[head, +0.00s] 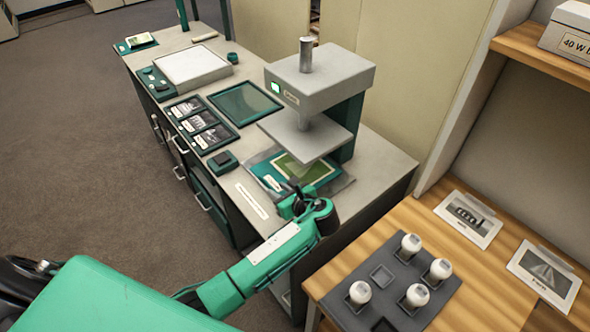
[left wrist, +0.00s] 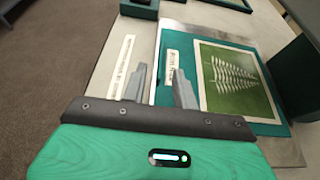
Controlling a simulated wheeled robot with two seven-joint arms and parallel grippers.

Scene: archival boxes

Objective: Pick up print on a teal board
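The print on a teal board (head: 268,176) lies flat on a grey sheet under the raised plate of the press (head: 318,75). Its picture is green with a pale border and a pale fern-like shape, and a white label sits on the board beside it. In the left wrist view the board (left wrist: 183,47) fills the right side, with its left edge between my fingers. My left gripper (head: 297,197) is at the front edge of the board; in the left wrist view its two fingers (left wrist: 160,72) are apart with nothing gripped. Contact with the board cannot be told. My right gripper is not in view.
The press plate and column hang close above the board. A white label strip (head: 252,201) lies left of it. Framed photos (head: 198,123), a green tray (head: 244,103) and a white box (head: 193,67) stand farther back.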

